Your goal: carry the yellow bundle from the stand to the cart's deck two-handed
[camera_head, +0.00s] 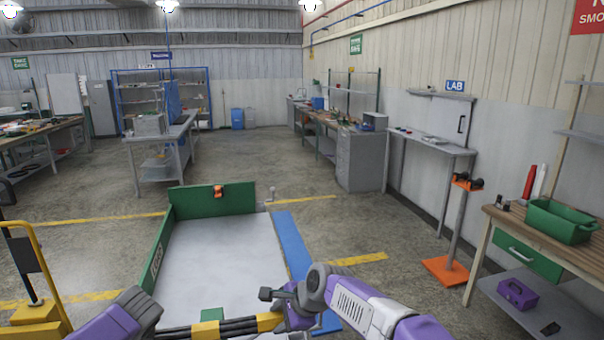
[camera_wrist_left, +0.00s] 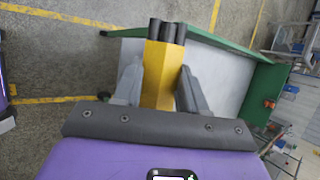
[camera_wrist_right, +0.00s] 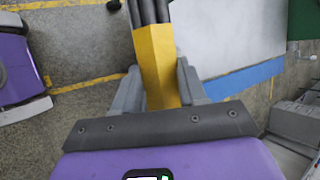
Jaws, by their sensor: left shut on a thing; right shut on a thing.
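The yellow bundle (camera_head: 207,330) is several black hoses with yellow sleeves, held crosswise at the bottom edge of the head view. My left gripper (camera_wrist_left: 158,88) is shut on one yellow sleeve (camera_wrist_left: 162,62). My right gripper (camera_wrist_right: 160,88) is shut on another yellow sleeve (camera_wrist_right: 155,50). In the head view, my right gripper (camera_head: 285,307) is at the bundle's right end. The cart's deck (camera_head: 222,258) is pale grey, bare over most of its visible area, with green walls at the far and left sides. The bundle appears over its near part; its height above it is unclear.
A blue strip (camera_head: 297,258) runs along the deck's right side. A yellow post stand (camera_head: 28,265) is at left. An orange-based stand (camera_head: 450,240) and a workbench (camera_head: 550,245) with a green bin (camera_head: 560,222) are at right. The floor beyond the cart is open.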

